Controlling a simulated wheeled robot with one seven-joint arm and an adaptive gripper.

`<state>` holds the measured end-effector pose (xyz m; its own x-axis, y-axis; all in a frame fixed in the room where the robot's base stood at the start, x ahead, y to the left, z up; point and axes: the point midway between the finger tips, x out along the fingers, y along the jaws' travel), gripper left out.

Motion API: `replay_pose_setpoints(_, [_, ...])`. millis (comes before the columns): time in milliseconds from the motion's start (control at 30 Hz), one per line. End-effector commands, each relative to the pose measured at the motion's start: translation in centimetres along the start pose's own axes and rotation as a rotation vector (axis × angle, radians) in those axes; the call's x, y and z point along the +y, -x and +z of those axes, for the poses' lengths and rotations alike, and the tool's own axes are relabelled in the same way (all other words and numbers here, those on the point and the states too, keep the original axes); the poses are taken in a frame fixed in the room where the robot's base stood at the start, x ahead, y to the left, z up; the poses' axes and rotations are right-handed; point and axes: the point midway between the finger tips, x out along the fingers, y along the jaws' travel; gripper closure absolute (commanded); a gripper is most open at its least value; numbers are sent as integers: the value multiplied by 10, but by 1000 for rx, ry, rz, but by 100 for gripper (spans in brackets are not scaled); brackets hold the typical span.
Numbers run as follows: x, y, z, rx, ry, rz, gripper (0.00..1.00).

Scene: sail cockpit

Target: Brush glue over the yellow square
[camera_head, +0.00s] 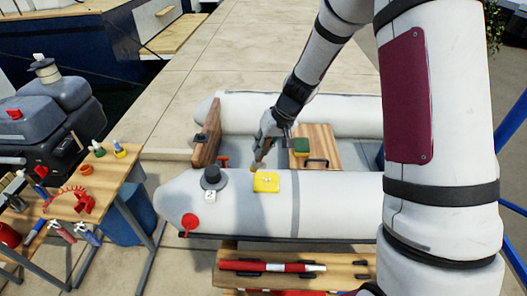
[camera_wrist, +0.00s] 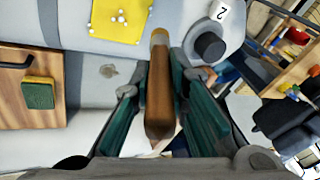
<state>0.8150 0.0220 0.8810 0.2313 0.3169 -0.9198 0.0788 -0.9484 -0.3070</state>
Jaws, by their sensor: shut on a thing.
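The yellow square (camera_head: 266,182) lies on top of the near white tube of an inflatable boat. My gripper (camera_head: 262,145) is above the boat, just behind the square. In the wrist view my gripper (camera_wrist: 160,100) is shut on the brown handle of a brush (camera_wrist: 159,95). Whether the tip touches the tube cannot be told.
A dark round cap (camera_head: 211,178) with a "2" tag and a red valve (camera_head: 190,222) sit on the tube to the left. A green and yellow sponge (camera_head: 301,147) lies on the wooden seat. A tool table (camera_head: 110,185) stands left. A red flare-like tube (camera_head: 270,267) lies on the front bench.

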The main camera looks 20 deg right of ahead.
Motion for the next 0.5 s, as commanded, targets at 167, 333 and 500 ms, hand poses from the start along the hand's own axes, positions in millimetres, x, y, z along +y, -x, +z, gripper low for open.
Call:
replay_pose_setpoints(167, [-7,17,-1,1,0,-1,100])
replay_pose_setpoints(333, [-8,21,-2,1,0,0,100])
replay_pose_setpoints(500, [-8,20,-2,0,0,-1,100])
